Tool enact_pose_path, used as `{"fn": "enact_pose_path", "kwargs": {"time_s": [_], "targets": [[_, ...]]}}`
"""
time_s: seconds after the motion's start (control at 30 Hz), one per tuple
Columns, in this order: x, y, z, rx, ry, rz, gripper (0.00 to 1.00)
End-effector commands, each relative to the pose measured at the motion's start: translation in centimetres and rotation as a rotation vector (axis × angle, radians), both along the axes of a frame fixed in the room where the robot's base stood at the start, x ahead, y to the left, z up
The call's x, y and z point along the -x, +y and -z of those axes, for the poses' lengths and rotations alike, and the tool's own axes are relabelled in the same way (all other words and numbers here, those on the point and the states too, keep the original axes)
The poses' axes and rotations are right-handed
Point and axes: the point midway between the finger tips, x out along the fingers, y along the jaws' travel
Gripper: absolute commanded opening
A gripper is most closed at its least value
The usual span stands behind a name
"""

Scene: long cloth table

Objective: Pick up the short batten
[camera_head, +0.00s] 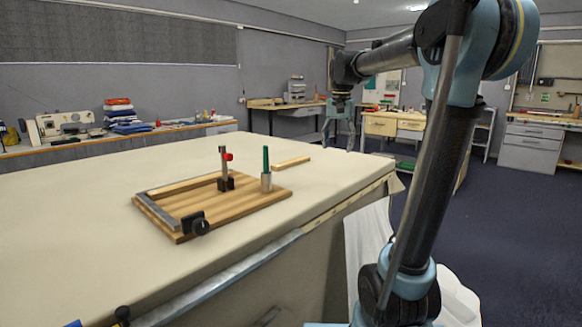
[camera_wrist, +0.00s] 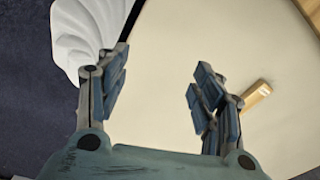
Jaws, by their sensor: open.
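A short wooden batten (camera_head: 292,162) lies flat on the pale cloth table, just beyond the far right corner of a wooden board. In the wrist view its end (camera_wrist: 257,95) shows to the right of my gripper's right finger, which may hide part of it. My gripper (camera_head: 338,143) points down with its fingers apart and nothing between them. It hangs to the right of the batten in the head view, near the table's far right edge. Its open fingers (camera_wrist: 158,72) also show in the wrist view, over bare cloth.
The wooden board (camera_head: 225,215) carries a longer batten (camera_head: 183,185), a metal strip (camera_head: 157,212), a red-knobbed clamp (camera_head: 226,158), a black clamp (camera_head: 196,223) and a green-handled tool in a metal cup (camera_head: 266,181). White cloth (camera_wrist: 85,35) hangs beyond the table edge. The cloth around the short batten is clear.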

Motion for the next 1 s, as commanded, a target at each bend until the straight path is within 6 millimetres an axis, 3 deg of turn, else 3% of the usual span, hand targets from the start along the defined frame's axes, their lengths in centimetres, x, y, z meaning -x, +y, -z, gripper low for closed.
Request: {"fn": "enact_pose_path", "kwargs": {"time_s": [0.03,0.3,0.6,0.8,1.0], "targets": [[-1.7,0.9,-0.8,-0.002,0.004,0.014,0.61],[-9.6,5.6,-3.8,-0.006,0.034,0.113,0.61],[-17.6,11.5,-5.0,-0.005,0.065,0.224,0.61],[-21.4,15.0,-4.8,-0.001,0.082,0.287,0.61],[-23.1,16.9,-4.5,0.002,0.089,0.320,0.61]]}}
